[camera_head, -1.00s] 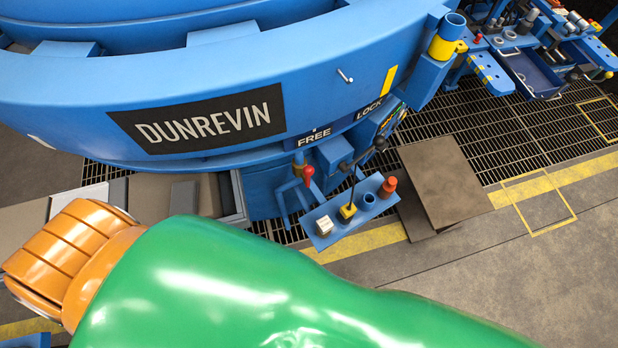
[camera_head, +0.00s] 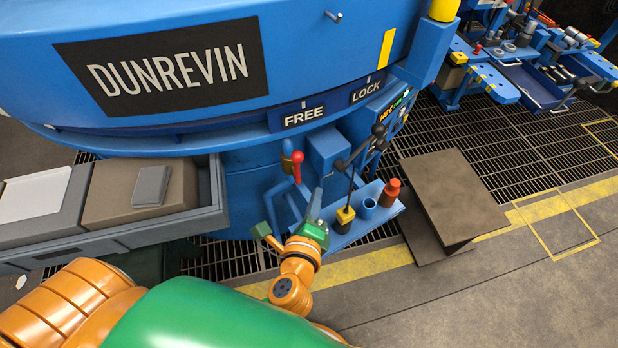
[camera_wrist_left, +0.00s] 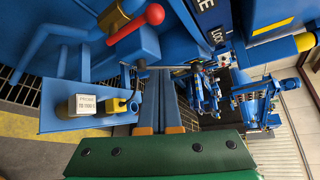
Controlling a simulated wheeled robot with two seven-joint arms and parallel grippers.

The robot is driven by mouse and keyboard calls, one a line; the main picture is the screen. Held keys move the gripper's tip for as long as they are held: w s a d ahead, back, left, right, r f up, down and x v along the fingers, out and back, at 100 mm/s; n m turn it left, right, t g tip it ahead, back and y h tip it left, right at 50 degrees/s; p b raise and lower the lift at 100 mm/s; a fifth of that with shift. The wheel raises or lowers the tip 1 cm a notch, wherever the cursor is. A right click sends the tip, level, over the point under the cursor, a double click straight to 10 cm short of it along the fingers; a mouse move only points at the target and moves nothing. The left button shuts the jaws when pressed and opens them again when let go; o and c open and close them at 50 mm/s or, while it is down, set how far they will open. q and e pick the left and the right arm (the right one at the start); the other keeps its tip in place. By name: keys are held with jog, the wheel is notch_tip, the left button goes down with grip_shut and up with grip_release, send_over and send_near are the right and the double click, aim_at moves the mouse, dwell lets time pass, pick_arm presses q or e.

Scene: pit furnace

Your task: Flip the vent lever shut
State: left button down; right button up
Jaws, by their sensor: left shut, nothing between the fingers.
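A lever with a red grip (camera_head: 297,166) sits on blue pipework below the FREE plate. I take it for the vent lever, though no label on it is readable. In the left wrist view, its red knob (camera_wrist_left: 154,14) and bar (camera_wrist_left: 128,28) show at upper left, slanting up to the right. My left gripper (camera_head: 317,190) is shut and empty, just below and right of the red grip in the head view. In the left wrist view its closed fingers (camera_wrist_left: 167,80) lie below the red knob, apart from it. My right gripper is out of view.
A white labelled block (camera_wrist_left: 87,104) shows in the wrist view. The DUNREVIN furnace wall (camera_head: 290,45) overhangs. Brown plates (camera_head: 450,190) lie right on the grating.

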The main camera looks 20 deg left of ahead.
aim_at(296, 165)
pick_arm(q)
jog(key=shift+w, duration=0.15)
jog(key=x, duration=1)
jog(key=a+r+p, duration=0.1)
jog(key=s+a+r, duration=0.1)
jog(key=a, duration=0.1)
jog(key=shift+s+a+p, duration=0.15)
jog(key=shift+s+p, duration=0.1)
jog(key=shift+p, duration=0.15)
jog(key=shift+f, duration=0.15)
